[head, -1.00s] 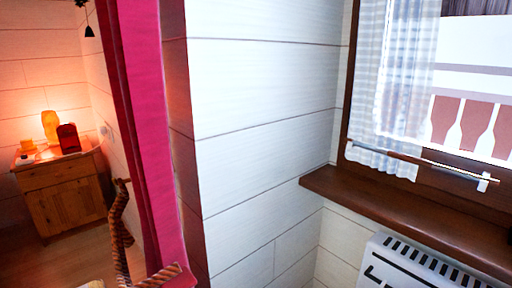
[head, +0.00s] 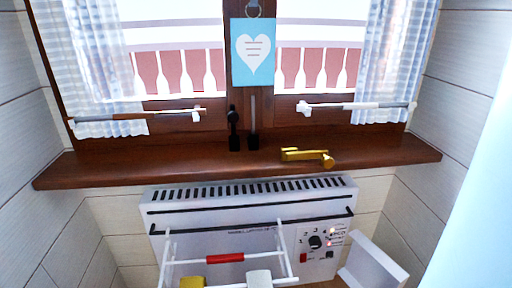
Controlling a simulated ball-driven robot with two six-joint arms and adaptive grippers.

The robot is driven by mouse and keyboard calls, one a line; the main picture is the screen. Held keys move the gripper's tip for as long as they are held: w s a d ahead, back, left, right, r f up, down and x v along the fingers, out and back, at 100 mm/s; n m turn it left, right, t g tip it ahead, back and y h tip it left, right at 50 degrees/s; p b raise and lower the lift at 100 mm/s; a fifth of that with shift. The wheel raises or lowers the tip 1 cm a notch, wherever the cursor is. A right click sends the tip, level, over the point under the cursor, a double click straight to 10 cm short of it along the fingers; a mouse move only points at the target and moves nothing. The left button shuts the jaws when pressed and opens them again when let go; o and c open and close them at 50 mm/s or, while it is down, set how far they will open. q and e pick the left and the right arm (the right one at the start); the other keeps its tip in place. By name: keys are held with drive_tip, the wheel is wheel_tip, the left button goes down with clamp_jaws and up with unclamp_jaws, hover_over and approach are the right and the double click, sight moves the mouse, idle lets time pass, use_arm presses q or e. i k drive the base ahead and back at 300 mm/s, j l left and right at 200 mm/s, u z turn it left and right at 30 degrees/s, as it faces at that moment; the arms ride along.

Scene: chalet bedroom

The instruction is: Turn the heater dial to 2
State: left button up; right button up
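The white heater (head: 215,208) is on the wall below the window sill, with a dark slotted grille along its top. Its control panel is at the lower right of its front. The round black dial (head: 315,242) sits there with small numbers around its left and upper side. I cannot tell which number the dial points to. Small lit lamps (head: 333,231) glow to the right of the dial. Neither of my grippers is in the head view.
A white rack (head: 283,248) with a red piece hangs in front of the heater, left of the dial. A white panel-like object (head: 375,264) stands to the dial's lower right. A brass-coloured object (head: 307,156) lies on the brown sill (head: 120,167).

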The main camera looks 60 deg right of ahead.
sight(315, 242)
drive_tip(key=z, duration=2.3)
